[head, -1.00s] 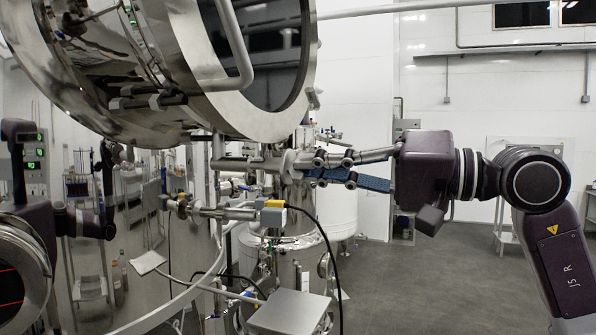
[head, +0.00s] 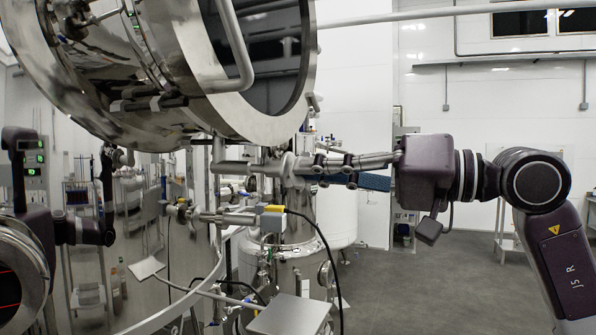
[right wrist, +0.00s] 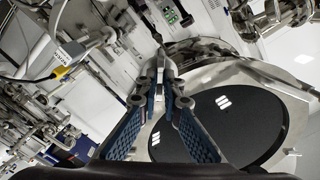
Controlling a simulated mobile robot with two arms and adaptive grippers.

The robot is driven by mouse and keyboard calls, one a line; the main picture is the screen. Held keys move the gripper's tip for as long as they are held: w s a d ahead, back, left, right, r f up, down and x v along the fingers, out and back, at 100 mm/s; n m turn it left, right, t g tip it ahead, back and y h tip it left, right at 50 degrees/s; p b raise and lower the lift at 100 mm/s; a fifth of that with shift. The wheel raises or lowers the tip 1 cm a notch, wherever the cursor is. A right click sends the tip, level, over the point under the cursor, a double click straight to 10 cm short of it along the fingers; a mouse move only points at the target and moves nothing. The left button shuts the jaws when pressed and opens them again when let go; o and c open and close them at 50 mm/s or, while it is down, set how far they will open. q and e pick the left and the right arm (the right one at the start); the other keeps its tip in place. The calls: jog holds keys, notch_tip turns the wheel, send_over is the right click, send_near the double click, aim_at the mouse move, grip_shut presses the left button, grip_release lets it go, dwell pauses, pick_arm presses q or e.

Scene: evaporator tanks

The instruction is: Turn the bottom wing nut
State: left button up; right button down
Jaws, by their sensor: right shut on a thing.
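The bottom wing nut (head: 287,166) is a small metal piece below the round door of the big steel tank, at the end of a horizontal metal rod (head: 238,167). My right gripper (head: 296,167) reaches it from the right, with its fingers shut on it. The fingers hide part of the nut. In the right wrist view, the two blue-padded fingers (right wrist: 168,90) close together at their tips on the metal nut (right wrist: 161,68), beside the door's rim. My left gripper cannot be made out in the head view.
The steel tank's round door (head: 262,122) hangs just above my right gripper. A valve with a yellow and grey connector (head: 273,217) and a black cable sits below. A flat grey box (head: 290,314) stands lower. Open floor (head: 440,280) lies to the right.

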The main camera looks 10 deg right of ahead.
jog(key=shift+n, duration=0.7)
jog(key=shift+f, duration=0.1)
jog(key=shift+n+b, duration=0.4)
jog(key=shift+n, duration=0.8)
jog(key=shift+n, duration=1.1)
jog(key=c, duration=2)
grip_release()
